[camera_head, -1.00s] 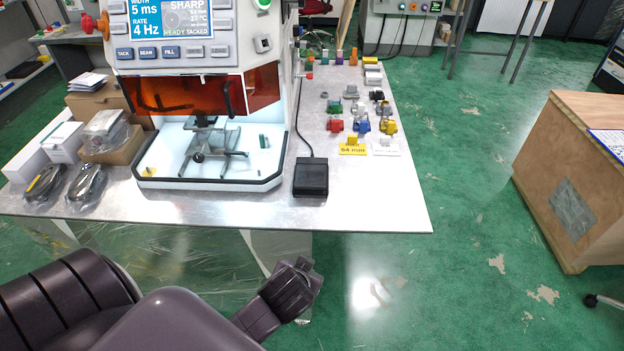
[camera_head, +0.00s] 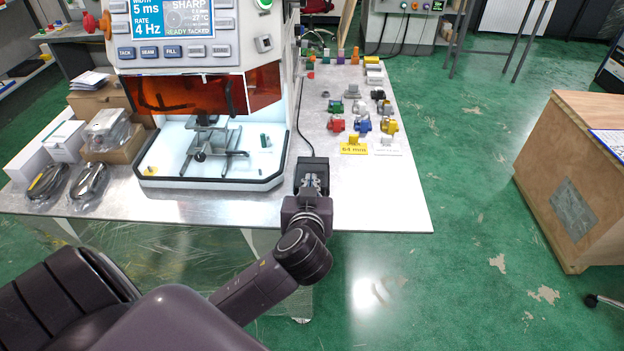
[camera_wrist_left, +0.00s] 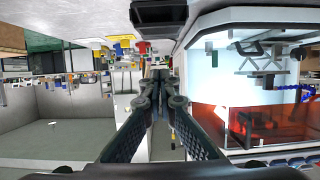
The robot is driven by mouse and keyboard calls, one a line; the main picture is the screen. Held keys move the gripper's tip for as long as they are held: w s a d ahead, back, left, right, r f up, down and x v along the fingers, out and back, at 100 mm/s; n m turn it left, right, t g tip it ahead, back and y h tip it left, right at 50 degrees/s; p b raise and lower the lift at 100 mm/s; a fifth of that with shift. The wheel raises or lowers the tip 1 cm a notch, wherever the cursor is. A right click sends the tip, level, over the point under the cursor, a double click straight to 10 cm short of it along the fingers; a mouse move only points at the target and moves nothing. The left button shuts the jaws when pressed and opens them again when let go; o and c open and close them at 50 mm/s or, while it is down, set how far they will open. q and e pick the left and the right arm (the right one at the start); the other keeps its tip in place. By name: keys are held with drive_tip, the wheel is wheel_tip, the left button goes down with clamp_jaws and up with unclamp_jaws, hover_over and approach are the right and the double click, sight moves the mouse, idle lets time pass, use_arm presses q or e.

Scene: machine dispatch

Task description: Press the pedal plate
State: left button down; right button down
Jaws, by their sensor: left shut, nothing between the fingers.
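The pedal (camera_head: 313,162) is a small black block with a flat plate on top. It stands on the metal table at the front, right of the machine, with a cable running back from it. My left gripper (camera_head: 311,180) is in front of the pedal and overlaps its lower part in the head view. Its fingers are shut and empty, and they show in the left wrist view (camera_wrist_left: 158,76). A black block that looks like the pedal (camera_wrist_left: 158,12) shows at the top of that view. I cannot tell whether the gripper touches the plate. My right gripper is out of view.
The welding machine (camera_head: 205,88) with its orange window stands left of the pedal. Small coloured parts and a yellow "64 mm" card (camera_head: 353,148) lie to the right on the table (camera_head: 390,212). Boxes and bagged cables sit at the left. A wooden crate (camera_head: 570,185) stands at the far right.

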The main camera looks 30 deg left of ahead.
use_arm(q)
drive_tip(key=p+x, duration=0.1)
drive_tip(key=x, duration=0.8)
drive_tip(key=shift+w+a+f, duration=0.1)
drive_tip(key=shift+a+f, duration=0.05)
drive_tip(key=shift+a, duration=0.05)
wheel_tip(320, 180, down, 3)
drive_tip(key=shift+d+r+p, duration=0.15)
drive_tip(key=shift+r+p, duration=0.05)
drive_tip(key=shift+p, duration=0.15)
drive_tip(key=shift+s+f, duration=0.3)
drive_tip(key=shift+f, duration=0.3)
drive_tip(key=f+b, duration=0.1)
drive_tip(key=b, duration=0.2)
drive_tip(key=f+b, duration=0.1)
drive_tip(key=b, duration=0.2)
drive_tip(key=shift+s+d+t+y, duration=0.15)
drive_tip(key=shift+d+t+y, duration=0.15)
drive_tip(key=shift+t, duration=0.1)
drive_tip(key=shift+s+a+f+b, duration=0.1)
drive_tip(key=shift+f+b, duration=0.1)
drive_tip(key=shift+b, duration=0.35)
